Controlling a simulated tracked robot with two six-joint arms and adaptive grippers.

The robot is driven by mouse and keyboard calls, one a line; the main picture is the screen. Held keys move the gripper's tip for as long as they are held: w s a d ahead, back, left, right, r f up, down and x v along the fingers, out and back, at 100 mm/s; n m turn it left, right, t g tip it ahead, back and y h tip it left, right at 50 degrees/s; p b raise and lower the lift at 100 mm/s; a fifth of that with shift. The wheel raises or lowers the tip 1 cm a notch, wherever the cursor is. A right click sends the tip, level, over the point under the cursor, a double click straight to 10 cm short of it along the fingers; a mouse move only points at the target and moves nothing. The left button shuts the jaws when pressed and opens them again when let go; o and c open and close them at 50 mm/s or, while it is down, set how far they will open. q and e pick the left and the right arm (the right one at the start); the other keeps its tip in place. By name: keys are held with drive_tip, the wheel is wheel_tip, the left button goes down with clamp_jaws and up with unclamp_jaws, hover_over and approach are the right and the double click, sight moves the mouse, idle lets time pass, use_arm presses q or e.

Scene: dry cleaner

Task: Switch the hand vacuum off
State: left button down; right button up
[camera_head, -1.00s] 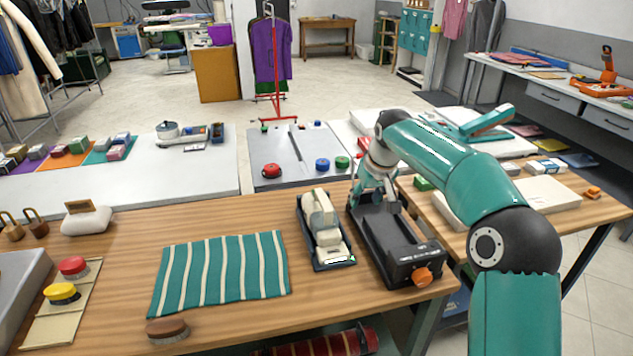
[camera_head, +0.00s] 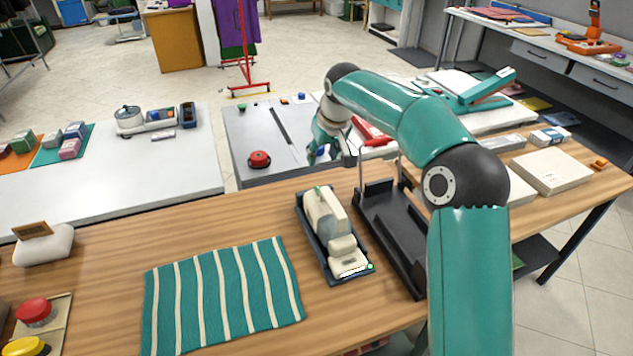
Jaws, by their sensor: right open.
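The hand vacuum (camera_head: 325,218) looks like the cream, rounded appliance lying in a dark blue tray (camera_head: 309,240) on the wooden table. A small green spot (camera_head: 318,190) shows at its far end, and a green dot (camera_head: 370,266) at the tray's near right corner. I cannot make out a switch or its position. My right gripper (camera_head: 323,153) is open and empty, past the far end of the tray, over the near edge of the grey table. It appears apart from the vacuum. My left gripper is not in view.
A black stand (camera_head: 393,230) is right of the tray, partly hidden by my right arm. A striped teal cloth (camera_head: 220,295) lies left of the tray. A red button (camera_head: 259,159) is on the grey table (camera_head: 245,128). Bare wood lies behind the cloth.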

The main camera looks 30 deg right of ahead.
drive_tip(key=p+x, duration=0.1)
drive_tip(key=x, duration=0.4)
drive_tip(key=d+p+x, duration=0.1)
drive_tip(key=x, duration=0.4)
drive_tip(key=s+p+x, duration=0.1)
drive_tip(key=x, duration=0.4)
drive_tip(key=shift+d+f, duration=0.25)
drive_tip(key=shift+f, duration=0.15)
